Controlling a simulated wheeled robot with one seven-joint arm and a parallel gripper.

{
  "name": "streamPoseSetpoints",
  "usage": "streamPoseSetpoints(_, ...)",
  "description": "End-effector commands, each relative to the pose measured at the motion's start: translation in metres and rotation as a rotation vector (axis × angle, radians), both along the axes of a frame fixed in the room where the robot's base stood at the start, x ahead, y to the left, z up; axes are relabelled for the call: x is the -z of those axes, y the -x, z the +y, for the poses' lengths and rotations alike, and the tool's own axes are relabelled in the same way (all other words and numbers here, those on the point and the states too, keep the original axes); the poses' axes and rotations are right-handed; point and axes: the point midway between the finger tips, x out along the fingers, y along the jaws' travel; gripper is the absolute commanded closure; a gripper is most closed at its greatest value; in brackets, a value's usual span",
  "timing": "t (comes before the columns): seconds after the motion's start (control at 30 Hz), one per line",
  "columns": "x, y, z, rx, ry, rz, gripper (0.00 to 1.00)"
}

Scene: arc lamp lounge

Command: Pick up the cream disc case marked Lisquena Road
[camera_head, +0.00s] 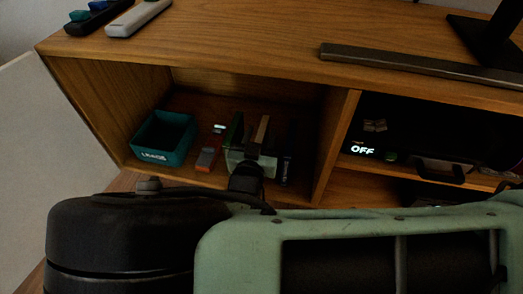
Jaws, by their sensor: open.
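Several thin cases stand upright side by side in the left cubby of the wooden cabinet. One with a pale tan edge (262,130) may be the cream disc case; no lettering can be read on it. A dark green case (234,130) is to its left and a dark blue one (285,168) to its right. My gripper (252,151) is open in front of the row, close to the pale case. It hides the lower part of the row, and whether it touches a case cannot be told.
A teal bin (164,137) and a red and grey object (209,150) stand left of the cases. The cubby's wooden divider (336,145) is to the right, with a dark device showing OFF (362,150) beyond. Remotes (138,17) and a dark bar (420,64) lie on top.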

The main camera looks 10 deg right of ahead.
Motion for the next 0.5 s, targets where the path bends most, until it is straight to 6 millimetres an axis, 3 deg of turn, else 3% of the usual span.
streamPoseSetpoints(0.07, -0.0003, 0.0002, 0.0001, 0.000, 0.000, 0.000, 0.56)
streamPoseSetpoints(0.2, -0.0002, 0.0002, 0.0002, 0.000, 0.000, 0.000, 0.95)
streamPoseSetpoints(0.23, -0.0002, 0.0002, 0.0002, 0.000, 0.000, 0.000, 1.00)
streamPoseSetpoints(0.5, -0.0008, 0.0003, 0.0003, 0.000, 0.000, 0.000, 1.00)
